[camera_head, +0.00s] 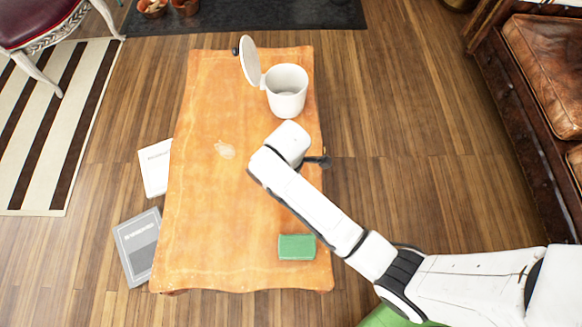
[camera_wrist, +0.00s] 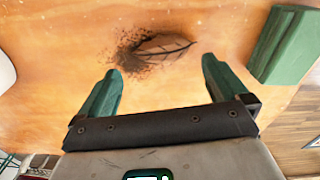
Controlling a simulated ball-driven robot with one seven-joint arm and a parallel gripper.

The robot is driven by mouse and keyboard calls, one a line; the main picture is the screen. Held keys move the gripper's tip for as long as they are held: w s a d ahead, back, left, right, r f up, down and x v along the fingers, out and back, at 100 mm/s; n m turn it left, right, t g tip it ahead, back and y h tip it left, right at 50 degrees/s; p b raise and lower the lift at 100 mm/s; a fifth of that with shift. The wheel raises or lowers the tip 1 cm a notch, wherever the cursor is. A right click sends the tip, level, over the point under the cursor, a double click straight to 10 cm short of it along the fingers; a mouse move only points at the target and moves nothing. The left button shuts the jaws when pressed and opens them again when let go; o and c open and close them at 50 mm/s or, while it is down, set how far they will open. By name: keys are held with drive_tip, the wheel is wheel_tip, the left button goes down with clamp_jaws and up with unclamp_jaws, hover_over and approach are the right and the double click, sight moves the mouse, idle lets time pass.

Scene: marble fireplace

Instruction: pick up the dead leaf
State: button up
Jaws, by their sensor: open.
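The dead leaf (camera_wrist: 163,46) is brown and curled, with dark crumbs of dirt around its left side. It lies on the orange table (camera_wrist: 60,30). My gripper (camera_wrist: 162,67) is open, its two green-tipped fingers pointing toward the leaf. The leaf is just ahead of the gap between the fingertips, and nothing is between them. In the head view the leaf does not show, and my wrist covers part of the orange tabletop (camera_head: 205,215).
A white bin (camera_head: 287,92) with its lid (camera_head: 250,62) raised stands at the table's far end. A green block (camera_head: 297,247) lies near the front edge; it also shows right of the fingers (camera_wrist: 285,45). A pale mark (camera_head: 225,150) is on the tabletop. Books (camera_head: 138,247) lie on the floor at left.

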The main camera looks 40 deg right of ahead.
drive_tip(key=f, duration=0.3)
drive_tip(key=f+b, duration=0.1)
drive_tip(key=shift+s+d+f, duration=0.25)
drive_tip(key=shift+f, duration=0.05)
drive_tip(key=c, duration=0.8)
